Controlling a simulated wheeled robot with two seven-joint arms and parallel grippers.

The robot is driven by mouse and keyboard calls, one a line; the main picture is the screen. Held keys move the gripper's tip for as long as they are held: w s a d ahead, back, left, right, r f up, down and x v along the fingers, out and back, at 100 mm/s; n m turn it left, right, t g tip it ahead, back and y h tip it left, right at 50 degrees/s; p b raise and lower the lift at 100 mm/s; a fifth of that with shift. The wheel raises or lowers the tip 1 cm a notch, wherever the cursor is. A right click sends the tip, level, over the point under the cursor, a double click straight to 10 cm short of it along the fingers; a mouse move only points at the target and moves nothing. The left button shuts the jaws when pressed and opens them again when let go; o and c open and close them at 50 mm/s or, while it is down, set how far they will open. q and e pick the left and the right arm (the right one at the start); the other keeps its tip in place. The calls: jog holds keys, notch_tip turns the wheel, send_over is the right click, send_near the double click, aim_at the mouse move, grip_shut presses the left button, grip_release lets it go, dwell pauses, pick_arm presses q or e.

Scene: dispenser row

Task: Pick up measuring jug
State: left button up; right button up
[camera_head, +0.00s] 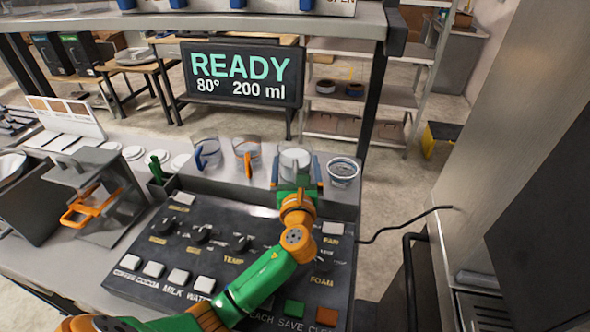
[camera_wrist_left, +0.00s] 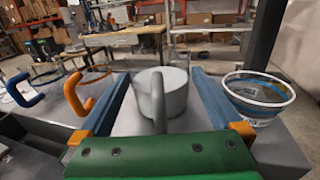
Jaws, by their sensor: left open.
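A pale grey jug (camera_head: 294,158) with a grey upright handle, which I take for the measuring jug, stands at the back of the counter; it also shows in the left wrist view (camera_wrist_left: 175,98). My left gripper (camera_head: 296,172) is open, with its blue fingers on either side of the jug. In the left wrist view my left gripper (camera_wrist_left: 158,78) has the jug between its fingers, with the handle towards me. Whether the fingers touch it I cannot tell. My right gripper is not in view.
Close left stand a clear jug with an orange handle (camera_head: 247,153) and one with a blue handle (camera_head: 206,153). A clear tub (camera_head: 343,172) stands close right. The button panel (camera_head: 215,240) lies in front. A READY screen (camera_head: 242,75) hangs behind.

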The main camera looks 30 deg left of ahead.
pick_arm(q)
jog(key=shift+a, duration=0.2)
jog(key=shift+s+d+r, duration=0.2)
jog(key=shift+d, duration=0.05)
jog(key=c, duration=1.2)
jog(key=shift+w+a, duration=0.15)
jog(key=shift+c, duration=0.8)
